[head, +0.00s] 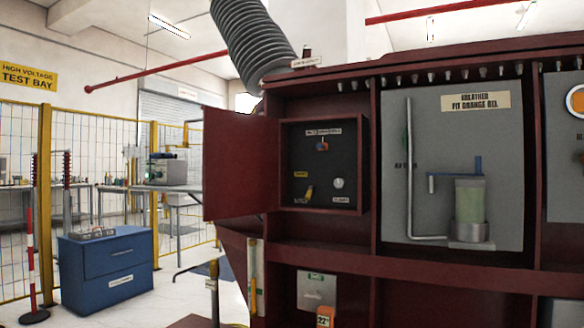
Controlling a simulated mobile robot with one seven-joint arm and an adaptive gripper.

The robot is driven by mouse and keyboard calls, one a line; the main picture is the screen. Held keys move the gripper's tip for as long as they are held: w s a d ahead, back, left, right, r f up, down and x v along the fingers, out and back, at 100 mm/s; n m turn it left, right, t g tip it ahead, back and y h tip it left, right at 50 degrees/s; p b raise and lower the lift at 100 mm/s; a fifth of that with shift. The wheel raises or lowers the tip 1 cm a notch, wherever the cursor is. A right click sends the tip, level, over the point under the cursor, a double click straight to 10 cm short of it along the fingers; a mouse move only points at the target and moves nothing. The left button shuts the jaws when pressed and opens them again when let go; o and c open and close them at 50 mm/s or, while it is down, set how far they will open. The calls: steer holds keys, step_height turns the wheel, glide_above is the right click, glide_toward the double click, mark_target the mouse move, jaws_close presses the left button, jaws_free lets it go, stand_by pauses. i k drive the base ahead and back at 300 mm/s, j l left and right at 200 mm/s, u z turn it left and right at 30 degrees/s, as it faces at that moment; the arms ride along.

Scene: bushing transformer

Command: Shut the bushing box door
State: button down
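The bushing box (365,165) is a dark red, square-framed recess in the transformer's red front, near the picture's middle. Its dark inside panel shows, with small labels, an orange and blue part (322,145), a yellow handle-like part (309,193) and a round pale knob (339,183). The box door (238,163) is a plain dark red panel. It stands wide open, swung out to the left of the opening. No handle or latch can be made out on it. My gripper is not in this view, so its place and state are hidden.
Right of the box is a grey breather panel (500,120) with a pale green cylinder (468,197) and a pipe. A blue cabinet (105,270), a red-and-white post (32,250) and a yellow fence (45,200) stand left. Some light floor shows between cabinet and transformer.

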mark_target(240, 157)
steer(key=i+j+z, duration=0.1)
steer(key=j+z, duration=0.45)
steer(key=z, duration=0.15)
steer(key=i+j+z, duration=0.1)
steer(key=j+z, duration=0.55)
steer(key=j, duration=0.3)
steer(key=k+j+z, duration=0.2)
steer(key=j, duration=0.3)
steer(key=k+j, duration=0.1)
steer(key=j, duration=0.9)
steer(key=k+j+z, duration=0.1)
steer(key=j, duration=0.35)
steer(key=k+j, duration=0.15)
steer(key=j, duration=0.35)
steer(key=k+j+z, duration=0.1)
steer(key=j, duration=0.4)
steer(key=j+u, duration=0.55)
steer(key=u, duration=0.3)
steer(key=i, duration=0.05)
